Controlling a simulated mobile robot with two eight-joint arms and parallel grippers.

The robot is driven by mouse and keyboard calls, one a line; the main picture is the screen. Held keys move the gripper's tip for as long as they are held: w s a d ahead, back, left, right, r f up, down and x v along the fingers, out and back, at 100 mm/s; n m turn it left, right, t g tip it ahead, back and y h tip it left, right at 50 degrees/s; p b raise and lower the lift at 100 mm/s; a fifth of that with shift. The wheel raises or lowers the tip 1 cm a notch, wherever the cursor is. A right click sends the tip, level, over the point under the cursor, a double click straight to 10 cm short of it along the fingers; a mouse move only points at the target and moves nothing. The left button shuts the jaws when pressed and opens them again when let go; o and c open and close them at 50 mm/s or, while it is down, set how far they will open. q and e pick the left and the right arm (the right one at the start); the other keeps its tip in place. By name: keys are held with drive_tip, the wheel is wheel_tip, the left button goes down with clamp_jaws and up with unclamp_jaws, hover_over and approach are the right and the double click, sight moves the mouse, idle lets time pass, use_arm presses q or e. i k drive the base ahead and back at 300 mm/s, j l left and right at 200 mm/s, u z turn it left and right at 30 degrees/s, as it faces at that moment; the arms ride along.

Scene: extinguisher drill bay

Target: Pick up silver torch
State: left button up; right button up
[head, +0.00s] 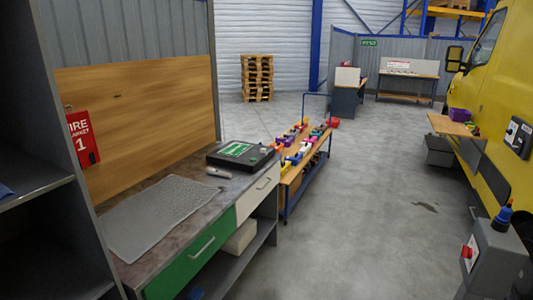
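A small silver torch (218,173) lies on its side on the workbench top (190,182). It is just in front of a black case with a green label (240,154) and to the right of a grey textured mat (170,212). Nothing covers it. Neither of my grippers shows in the head view.
The bench has a green drawer (190,262) and a white drawer (258,192). A low trolley (290,178) with several colourful items stands beyond it. A yellow vehicle (500,95) and a grey pedestal (495,255) are at right.

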sight(209, 171)
drive_tip(key=i+u, duration=0.25)
drive_tip(key=i, duration=0.2)
drive_tip(key=i+l+u, duration=0.25)
drive_tip(key=i, duration=0.15)
drive_tip(key=i+l+u, duration=0.3)
drive_tip(key=i, duration=0.15)
drive_tip(key=i+l+u, duration=0.25)
drive_tip(key=u, duration=0.2)
drive_tip(key=i+l+u, duration=0.65)
drive_tip(key=l, duration=0.15)
drive_tip(key=l+u, duration=0.15)
drive_tip(key=i+l, duration=0.05)
drive_tip(key=l, duration=0.1)
